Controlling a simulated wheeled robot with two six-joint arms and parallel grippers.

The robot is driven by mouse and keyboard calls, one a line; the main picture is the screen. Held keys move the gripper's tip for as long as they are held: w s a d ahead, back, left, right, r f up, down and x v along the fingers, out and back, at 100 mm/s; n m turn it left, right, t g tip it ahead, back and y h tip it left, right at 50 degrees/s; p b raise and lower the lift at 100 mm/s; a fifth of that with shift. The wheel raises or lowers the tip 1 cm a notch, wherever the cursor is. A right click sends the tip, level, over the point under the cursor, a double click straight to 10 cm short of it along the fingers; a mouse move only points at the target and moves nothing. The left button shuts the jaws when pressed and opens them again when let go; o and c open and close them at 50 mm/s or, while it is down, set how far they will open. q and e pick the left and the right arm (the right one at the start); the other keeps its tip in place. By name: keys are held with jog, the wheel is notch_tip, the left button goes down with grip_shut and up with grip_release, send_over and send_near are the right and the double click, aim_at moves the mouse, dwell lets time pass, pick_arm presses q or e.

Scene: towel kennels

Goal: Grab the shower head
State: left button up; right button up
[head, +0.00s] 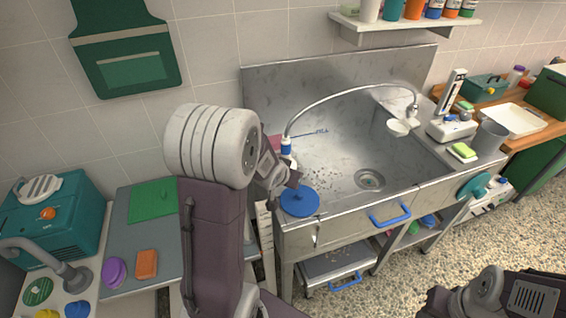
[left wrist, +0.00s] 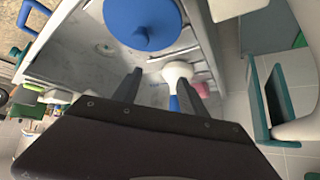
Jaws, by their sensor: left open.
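The shower head (head: 287,150), white with a blue part, is at the sink's left end, where the arched grey hose (head: 345,92) comes down. It is partly hidden by my left gripper (head: 291,181), which is just in front of it above the sink's left edge. In the left wrist view, the white end of the shower head (left wrist: 177,71) and its blue part show beyond and between the open fingers of my left gripper (left wrist: 160,85), nearer the right finger. Nothing is gripped. My right gripper (head: 438,302) is at the bottom right, cut off by the frame; its fingers are unclear.
A blue round disc (head: 300,201) with a knob lies at the sink's front left corner, close to my left gripper. The steel sink basin (head: 345,165) is mostly clear.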

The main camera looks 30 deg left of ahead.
aim_at(286, 137)
pick_arm(q)
jog(key=w+a+r+t, duration=0.1)
jog(key=w+a, duration=0.1)
jog(key=w+a+r+t, duration=0.2)
jog(key=a, duration=0.1)
jog(key=w+a+r+t, duration=0.2)
jog(key=w, duration=0.1)
jog(key=shift+a+r, duration=0.25)
jog(key=shift+a, duration=0.05)
jog(key=w, duration=0.2)
jog(key=w+f, duration=0.1)
jog(key=shift+w+h, duration=0.3)
jog(key=shift+w, duration=0.1)
jog(key=shift+w+a+f, duration=0.1)
jog(key=shift+w+f, duration=0.1)
jog(key=shift+w, duration=0.1)
jog(key=p+x, duration=0.1)
jog(key=x, duration=0.3)
jog(key=shift+w+a+f, duration=0.15)
jog(key=shift+w+f, duration=0.1)
jog(key=shift+s+r, duration=0.1)
jog(key=shift+s, duration=0.05)
jog(key=c, duration=0.4)
grip_shut()
